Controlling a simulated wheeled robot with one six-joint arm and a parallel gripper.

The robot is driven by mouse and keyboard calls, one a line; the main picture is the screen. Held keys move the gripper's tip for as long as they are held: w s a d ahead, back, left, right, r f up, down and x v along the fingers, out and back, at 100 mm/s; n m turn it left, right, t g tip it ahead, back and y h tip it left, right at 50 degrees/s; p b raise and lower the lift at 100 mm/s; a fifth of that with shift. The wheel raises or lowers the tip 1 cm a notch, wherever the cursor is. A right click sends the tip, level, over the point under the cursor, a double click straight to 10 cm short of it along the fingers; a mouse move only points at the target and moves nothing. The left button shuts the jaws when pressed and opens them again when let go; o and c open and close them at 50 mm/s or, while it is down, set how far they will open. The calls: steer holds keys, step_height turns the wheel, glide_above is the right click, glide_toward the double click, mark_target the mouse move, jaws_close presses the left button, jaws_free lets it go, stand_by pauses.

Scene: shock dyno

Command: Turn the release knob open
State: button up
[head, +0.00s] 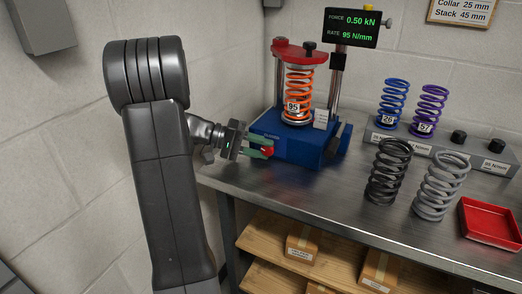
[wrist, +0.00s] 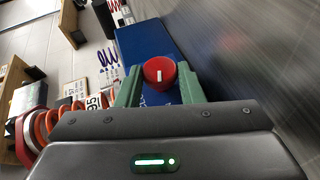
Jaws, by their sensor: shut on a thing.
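The release knob (wrist: 159,73) is red and round with a white pointer line, which stands about upright in the wrist view. It is on the side of the blue dyno base (head: 293,149); in the head view a red bit of the knob (head: 269,150) shows between the fingers. My gripper (head: 264,148) has green fingers, one on each side of the knob, and is shut on it; it fills the lower wrist view (wrist: 159,88). An orange spring (head: 298,82) labelled 95 stands on the base under a red top plate (head: 300,52).
A display (head: 351,27) reads 0.50 kN and 95 N/mm. Blue (head: 393,97) and purple (head: 430,104) springs stand on a grey rack (head: 400,143). Black (head: 388,172) and grey (head: 440,184) springs stand before it. A red tray (head: 491,222) is at the right.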

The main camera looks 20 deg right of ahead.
stand_by(0.4)
steer(key=o, duration=0.9)
steer(key=shift+f, duration=0.1)
steer(key=shift+o, duration=0.2)
steer(key=o, duration=0.6)
step_height(320, 180, up, 7)
steer(key=shift+w+a+p, duration=0.15)
steer(key=shift+w+p, duration=0.25)
steer(key=shift+p, duration=0.05)
steer(key=r, duration=0.1)
steer(key=s+r, duration=0.1)
steer(key=r, duration=0.1)
steer(key=shift+s+d, duration=0.15)
steer(key=shift+d, duration=0.1)
steer(key=c, duration=0.6)
steer(key=shift+r+g, duration=0.1)
steer(key=shift+g, duration=0.2)
steer(key=shift+w, duration=0.2)
